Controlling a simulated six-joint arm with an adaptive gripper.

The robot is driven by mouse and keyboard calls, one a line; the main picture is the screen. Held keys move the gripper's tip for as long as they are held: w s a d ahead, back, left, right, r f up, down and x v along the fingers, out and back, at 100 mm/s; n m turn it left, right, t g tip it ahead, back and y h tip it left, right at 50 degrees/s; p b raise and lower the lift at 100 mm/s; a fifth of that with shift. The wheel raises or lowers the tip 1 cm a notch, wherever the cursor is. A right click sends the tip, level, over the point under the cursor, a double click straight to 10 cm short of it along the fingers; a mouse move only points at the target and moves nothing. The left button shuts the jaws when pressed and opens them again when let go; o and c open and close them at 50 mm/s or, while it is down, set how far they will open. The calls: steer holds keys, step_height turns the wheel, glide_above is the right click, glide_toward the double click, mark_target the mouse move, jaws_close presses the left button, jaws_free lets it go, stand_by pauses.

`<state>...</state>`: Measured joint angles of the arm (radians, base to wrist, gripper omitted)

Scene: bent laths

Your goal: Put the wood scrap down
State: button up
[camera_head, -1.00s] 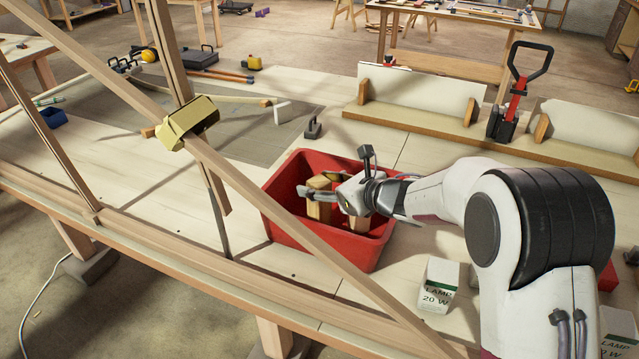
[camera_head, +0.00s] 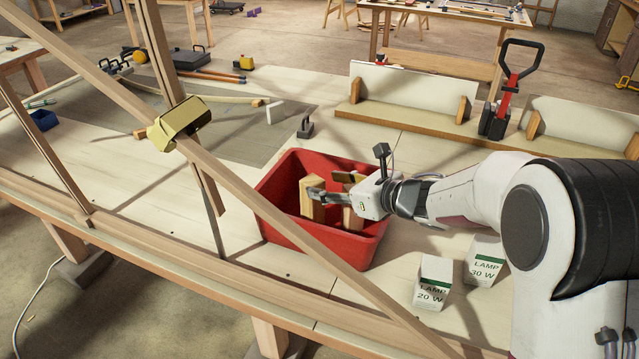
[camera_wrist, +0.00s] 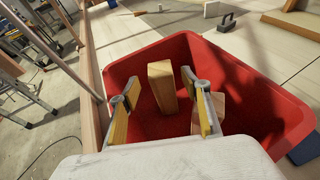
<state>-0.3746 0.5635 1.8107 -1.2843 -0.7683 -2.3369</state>
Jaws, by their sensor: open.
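A pale wood scrap (camera_head: 309,208) stands upright in the red bin (camera_head: 278,225). In the wrist view the scrap (camera_wrist: 162,88) shows ahead, between the lines of my two fingers, with a gap on each side. My gripper (camera_head: 328,188) is open over the bin, its fingers spread and holding nothing. A second wood piece (camera_wrist: 217,108) is in the bin, partly hidden behind the right finger in the wrist view. Whether the fingertips are level with or above the scrap's top, I cannot tell.
A slanting wooden lath (camera_head: 260,183) with a yellow clamp (camera_head: 178,122) crosses in front of the bin. Two lamp boxes, 20 W (camera_head: 433,283) and 30 W (camera_head: 484,260), stand to its right. A black-handled tool (camera_head: 306,127) lies behind it.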

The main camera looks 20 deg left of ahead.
steer(key=v, duration=0.6)
steer(key=shift+d+r, duration=0.1)
steer(key=shift+d, duration=0.05)
stand_by(0.8)
